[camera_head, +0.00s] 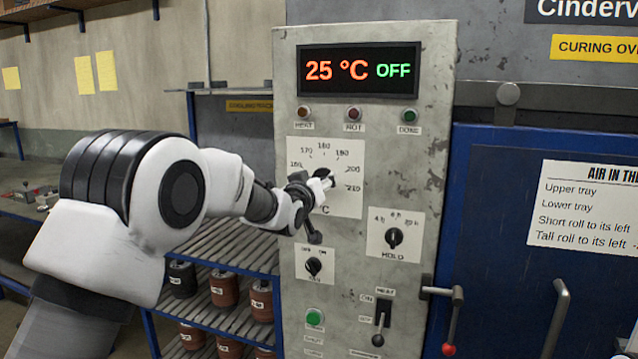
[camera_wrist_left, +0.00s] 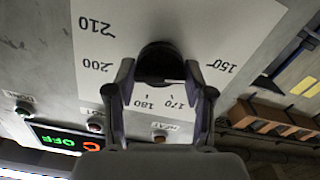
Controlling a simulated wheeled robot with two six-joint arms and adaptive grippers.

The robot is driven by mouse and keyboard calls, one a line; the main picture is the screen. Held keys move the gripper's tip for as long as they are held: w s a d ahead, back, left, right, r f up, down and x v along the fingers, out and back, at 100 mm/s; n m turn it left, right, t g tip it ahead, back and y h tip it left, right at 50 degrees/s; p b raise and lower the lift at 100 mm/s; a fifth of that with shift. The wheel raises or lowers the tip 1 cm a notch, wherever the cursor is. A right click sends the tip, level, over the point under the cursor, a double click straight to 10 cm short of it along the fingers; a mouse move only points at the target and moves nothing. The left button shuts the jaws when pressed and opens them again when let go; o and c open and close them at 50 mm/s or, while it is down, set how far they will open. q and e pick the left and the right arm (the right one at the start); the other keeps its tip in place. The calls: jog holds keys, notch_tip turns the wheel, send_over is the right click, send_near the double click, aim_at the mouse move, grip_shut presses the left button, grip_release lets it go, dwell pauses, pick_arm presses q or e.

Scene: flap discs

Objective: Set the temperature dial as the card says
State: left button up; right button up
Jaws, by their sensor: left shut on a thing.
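The temperature dial's black knob (camera_wrist_left: 158,58) sits on a white scale plate (camera_head: 345,203) marked from about 150 to 210 °C. My left gripper (camera_wrist_left: 160,92) is shut on the knob, one finger on each side, in the left wrist view, which shows the scale upside down. In the head view the left gripper (camera_head: 318,186) covers most of the knob. A short white mark shows at the knob's edge on the 170–180 side; its exact reading is unclear. A white card (camera_head: 585,205) on the blue door lists trays and rolls; its right side is cut off.
The display (camera_head: 359,70) reads 25 °C and OFF. Below are a hold knob (camera_head: 394,238), an off/on knob (camera_head: 313,266), a green button (camera_head: 314,317) and a lever (camera_head: 379,325). A red-tipped door handle (camera_head: 450,320) sticks out at right. Racks of rolls stand behind my arm.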

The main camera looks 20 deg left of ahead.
pick_arm(q)
jog(key=shift+r, duration=0.3)
jog(key=o, duration=1.1)
jog(key=shift+o, duration=0.3)
jog(key=shift+f, duration=0.2)
jog(key=s, duration=1.2)
jog(key=shift+a, duration=0.25)
jog(key=shift+f, duration=0.1)
